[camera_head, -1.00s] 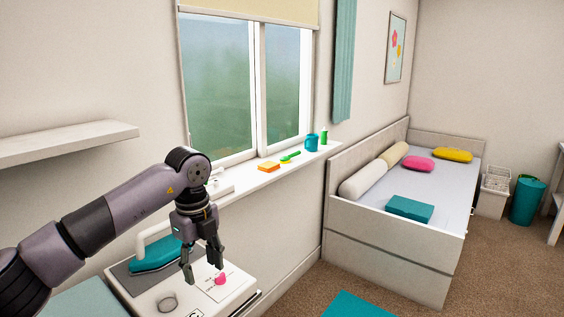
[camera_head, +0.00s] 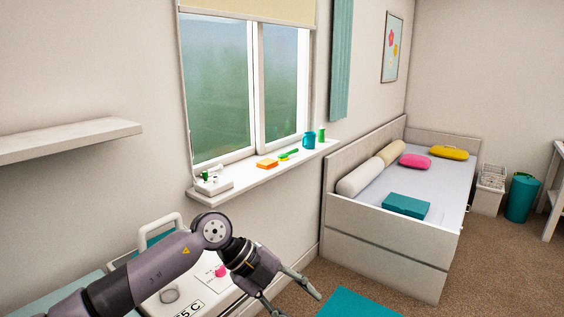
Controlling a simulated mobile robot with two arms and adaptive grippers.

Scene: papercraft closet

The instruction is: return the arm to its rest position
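My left arm comes in from the lower left, low in the head view, and bends at a joint in front of the white cutting-machine-like box (camera_head: 212,305). My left gripper (camera_head: 298,306) is tilted down to the right, beyond the box's right side. Its two fingers are spread apart and nothing shows between them. One finger reaches close to the bottom edge of the picture. A pink knob-like piece (camera_head: 221,271) sits on the box, with part of the box hidden behind my arm. My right gripper is not in view.
A windowsill (camera_head: 235,184) holds a small white device (camera_head: 213,186), an orange block (camera_head: 267,163), a green item and a teal mug (camera_head: 309,140). A wall shelf (camera_head: 70,140) juts out at left. A bed (camera_head: 385,240) stands at right; carpet with a teal mat (camera_head: 358,303) lies below.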

